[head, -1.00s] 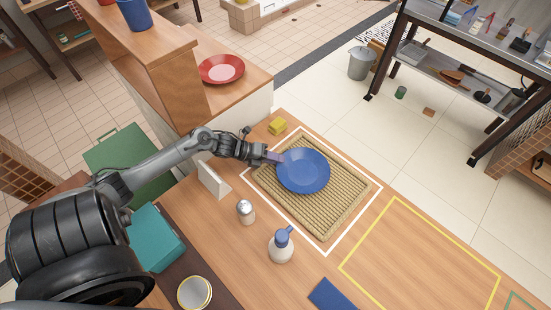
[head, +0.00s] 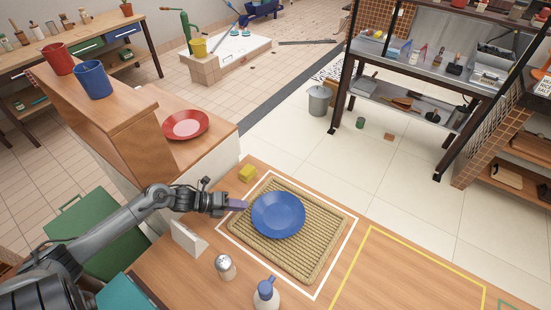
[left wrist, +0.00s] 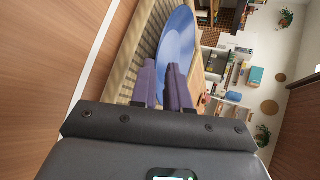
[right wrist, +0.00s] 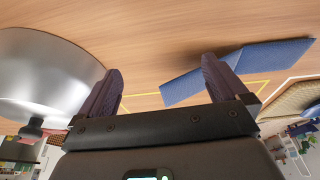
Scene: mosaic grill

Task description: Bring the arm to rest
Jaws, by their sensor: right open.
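A round blue plate (head: 278,215) lies on a woven tan mat (head: 300,262) inside a white outline on the wooden table. My left gripper (head: 240,205) is low at the plate's left rim. In the left wrist view its two purple fingers (left wrist: 162,66) stand close together with a narrow gap, and the blue plate (left wrist: 176,40) shows behind and between them. Whether they press on the rim I cannot tell. My right gripper (right wrist: 160,75) is open and empty in the right wrist view, its fingers wide apart. It is out of the head view.
A white upright holder (head: 188,240), a shaker (head: 225,267), a blue-topped bottle (head: 266,293) and a yellow sponge (head: 247,173) surround the mat. A folded blue cloth (right wrist: 240,68) and a shiny metal vessel (right wrist: 45,80) are near my right gripper. The yellow-outlined area (head: 410,275) is clear.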

